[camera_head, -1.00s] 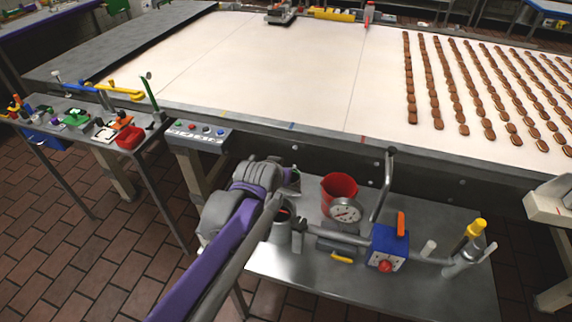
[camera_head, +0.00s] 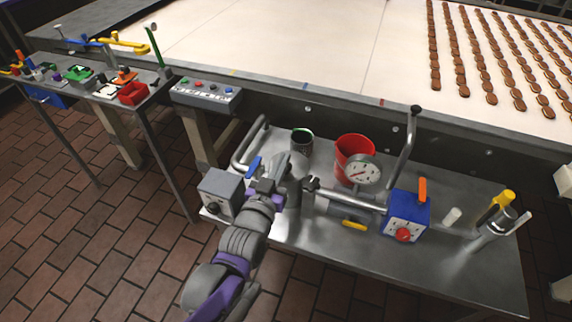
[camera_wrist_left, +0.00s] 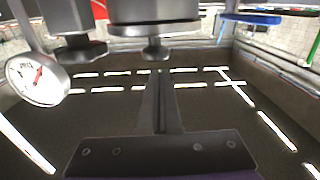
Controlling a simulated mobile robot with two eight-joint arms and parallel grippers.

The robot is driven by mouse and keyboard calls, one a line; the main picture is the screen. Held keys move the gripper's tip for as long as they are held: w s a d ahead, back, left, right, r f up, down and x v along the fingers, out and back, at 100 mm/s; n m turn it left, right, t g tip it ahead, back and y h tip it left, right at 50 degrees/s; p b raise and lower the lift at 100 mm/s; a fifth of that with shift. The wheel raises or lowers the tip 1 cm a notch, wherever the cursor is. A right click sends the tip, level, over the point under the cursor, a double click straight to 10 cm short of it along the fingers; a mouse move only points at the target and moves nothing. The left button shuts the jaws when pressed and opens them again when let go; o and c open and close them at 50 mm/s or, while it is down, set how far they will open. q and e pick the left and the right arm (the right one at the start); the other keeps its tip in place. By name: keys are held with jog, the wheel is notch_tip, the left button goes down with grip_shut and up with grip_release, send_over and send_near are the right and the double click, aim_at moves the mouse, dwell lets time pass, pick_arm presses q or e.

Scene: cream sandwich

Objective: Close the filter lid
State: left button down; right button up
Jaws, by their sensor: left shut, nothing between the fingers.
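The grey filter housing (camera_head: 292,188) stands in the pipe line on the metal side table, partly hidden by my left gripper. My left gripper (camera_head: 278,172) is shut and empty, close beside the housing in the head view. I cannot tell whether it touches it. In the left wrist view my narrow shut fingers (camera_wrist_left: 160,98) point up toward a round grey part (camera_wrist_left: 153,22) with a small knob beneath it. I cannot tell whether this is the filter lid, nor how far the lid is open. My right gripper is not in view.
Right of the housing are a pressure gauge (camera_head: 363,171), a red bucket (camera_head: 351,152) and a blue box (camera_head: 406,215) with an orange handle. A grey box (camera_head: 221,194) and a blue lever (camera_head: 254,167) are on the left. A dark cup (camera_head: 302,142) stands behind.

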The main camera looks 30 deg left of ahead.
pick_arm(q)
jog(key=shift+d+f+t+b, duration=0.1)
jog(key=shift+f+t+b, duration=0.2)
jog(key=shift+f+b, duration=0.2)
jog(key=shift+s+f, duration=0.3)
jog(key=shift+f, duration=0.1)
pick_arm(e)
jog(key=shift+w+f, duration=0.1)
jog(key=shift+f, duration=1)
pick_arm(q)
jog(key=shift+d+f, duration=0.1)
jog(key=shift+f, duration=0.05)
